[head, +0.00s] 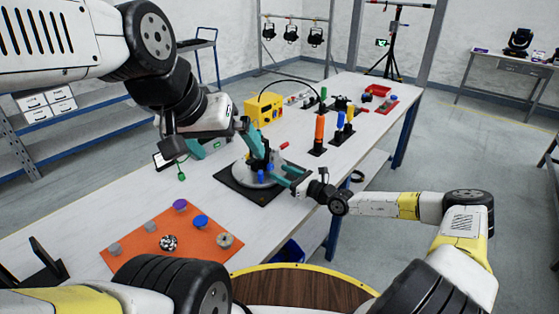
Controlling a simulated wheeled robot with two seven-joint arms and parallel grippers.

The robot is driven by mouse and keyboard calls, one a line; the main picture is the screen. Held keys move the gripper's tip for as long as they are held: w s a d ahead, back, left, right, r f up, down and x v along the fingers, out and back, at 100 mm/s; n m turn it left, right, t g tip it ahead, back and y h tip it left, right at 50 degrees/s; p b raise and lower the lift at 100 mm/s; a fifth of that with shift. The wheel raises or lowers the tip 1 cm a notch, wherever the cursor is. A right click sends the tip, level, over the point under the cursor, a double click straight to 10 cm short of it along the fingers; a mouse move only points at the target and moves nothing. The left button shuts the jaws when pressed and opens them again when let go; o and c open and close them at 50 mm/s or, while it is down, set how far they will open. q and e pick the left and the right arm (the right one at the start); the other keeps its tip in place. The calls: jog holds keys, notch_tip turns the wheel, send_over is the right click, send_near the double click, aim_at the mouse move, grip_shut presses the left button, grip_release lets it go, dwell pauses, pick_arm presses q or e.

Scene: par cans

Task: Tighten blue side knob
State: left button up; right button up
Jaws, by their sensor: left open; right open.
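A grey round par can (243,174) sits on a black square mat (238,190) on the long white table. Small blue parts show at its near and right side, one of them a blue knob (260,179); which one is the side knob is hard to tell at this size. My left gripper (231,153) is open, above and behind the can, with one teal finger over the can and the other to its left. My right gripper (281,174) is open at the can's right side, its teal fingertips close to the blue parts. Whether they touch is unclear.
An orange mat (185,250) with several knobs lies at the front left. A yellow box (264,109) with a cable stands behind the can. Orange (319,130) and blue-topped upright tools stand to the right, with a red tray (377,91) further back.

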aim_at(272, 168)
jog(key=shift+x, duration=1.75)
jog(key=shift+c, duration=0.2)
grip_shut()
jog(key=shift+m, duration=1.4)
jog(key=shift+o, duration=0.2)
grip_release()
jog(key=shift+v, duration=3.9)
